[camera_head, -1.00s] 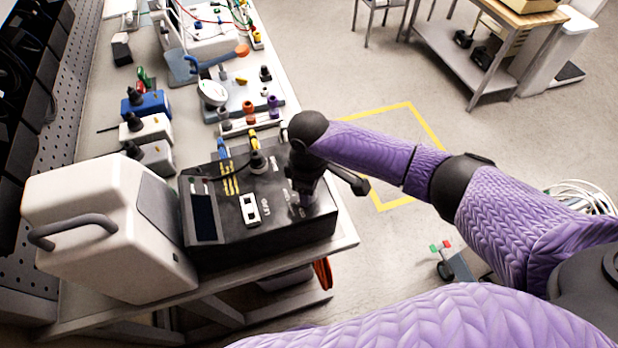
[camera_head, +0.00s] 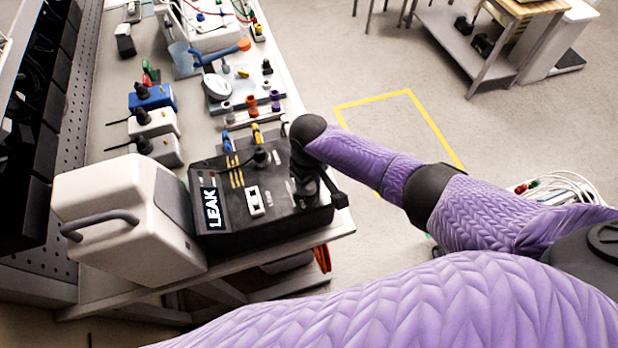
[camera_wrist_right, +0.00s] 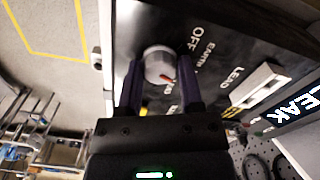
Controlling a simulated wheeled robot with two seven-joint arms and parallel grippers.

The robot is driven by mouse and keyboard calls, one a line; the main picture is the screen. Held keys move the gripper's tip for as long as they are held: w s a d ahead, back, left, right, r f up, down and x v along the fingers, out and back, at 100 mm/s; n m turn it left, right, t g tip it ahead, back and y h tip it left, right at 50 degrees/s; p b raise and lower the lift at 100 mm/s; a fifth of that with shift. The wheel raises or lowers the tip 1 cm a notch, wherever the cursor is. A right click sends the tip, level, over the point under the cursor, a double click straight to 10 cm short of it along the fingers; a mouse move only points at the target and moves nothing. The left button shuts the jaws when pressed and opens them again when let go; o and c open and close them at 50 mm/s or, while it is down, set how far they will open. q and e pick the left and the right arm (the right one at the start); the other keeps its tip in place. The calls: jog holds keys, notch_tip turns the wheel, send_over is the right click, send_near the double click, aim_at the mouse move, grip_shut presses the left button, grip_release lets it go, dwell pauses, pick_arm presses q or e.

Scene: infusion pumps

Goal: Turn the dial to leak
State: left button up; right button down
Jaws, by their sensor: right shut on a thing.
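The black tester box (camera_head: 270,222) stands on the bench, and its small screen (camera_head: 211,209) reads LEAK. In the right wrist view the screen (camera_wrist_right: 302,107) shows the same word. The grey round dial (camera_wrist_right: 158,62) has a red pointer mark and sits on the panel near the printed words OFF, EARTH and LEAD. My right gripper (camera_wrist_right: 160,80) is shut on the dial, one dark finger on each side of it. In the head view my right gripper (camera_head: 308,190) is over the right part of the panel and hides the dial. My left gripper is not in view.
A white device with a grey handle (camera_head: 130,215) stands left of the tester. A black plug (camera_head: 262,155) and a white rocker switch (camera_head: 255,200) are on the panel. Several plugs and connectors lie farther back on the bench. The floor to the right is open.

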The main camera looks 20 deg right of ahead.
dwell(0.3)
jog(key=shift+c, duration=1.2)
grip_release()
notch_tip(320, 180, up, 9)
jog(key=p, duration=0.2)
jog(key=shift+p, duration=0.35)
jog(key=shift+r, duration=0.5)
